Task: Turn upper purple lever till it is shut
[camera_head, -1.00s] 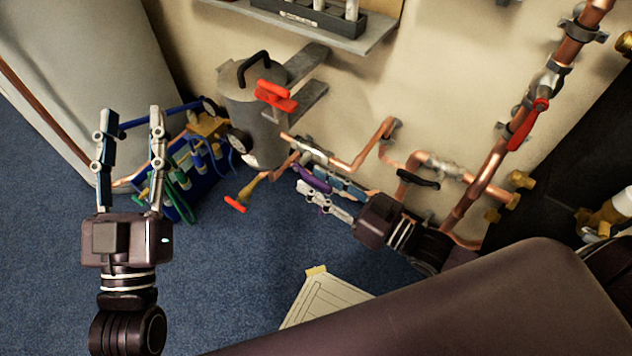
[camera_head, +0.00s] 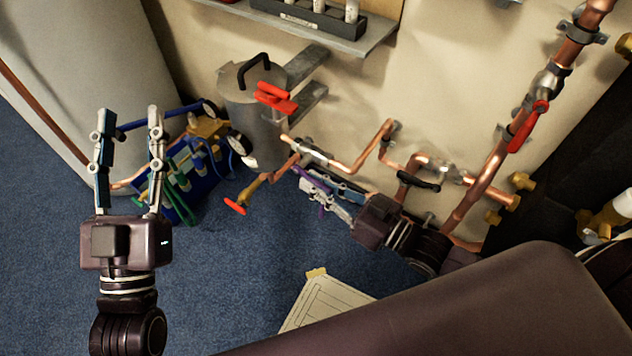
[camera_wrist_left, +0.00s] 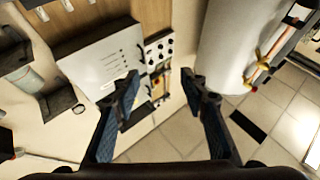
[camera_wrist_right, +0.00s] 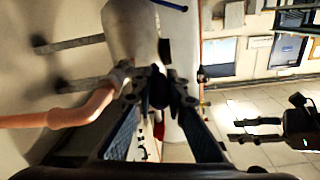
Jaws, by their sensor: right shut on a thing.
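The purple lever (camera_head: 313,187) shows as a thin strip between the fingers of my right gripper (camera_head: 306,180) in the head view, below a valve on the copper pipe (camera_head: 345,164). My right gripper is shut on the lever, and its fingers hide most of it. In the right wrist view, the fingers (camera_wrist_right: 160,92) close around a dark piece beside the copper pipe. The lever's colour cannot be told there. My left gripper (camera_head: 128,112) is open and empty at the left, away from the pipes.
A red-handled valve (camera_head: 236,207) is to the left and a black lever (camera_head: 418,180) to the right. A blue crate (camera_head: 190,205) stands on the floor.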

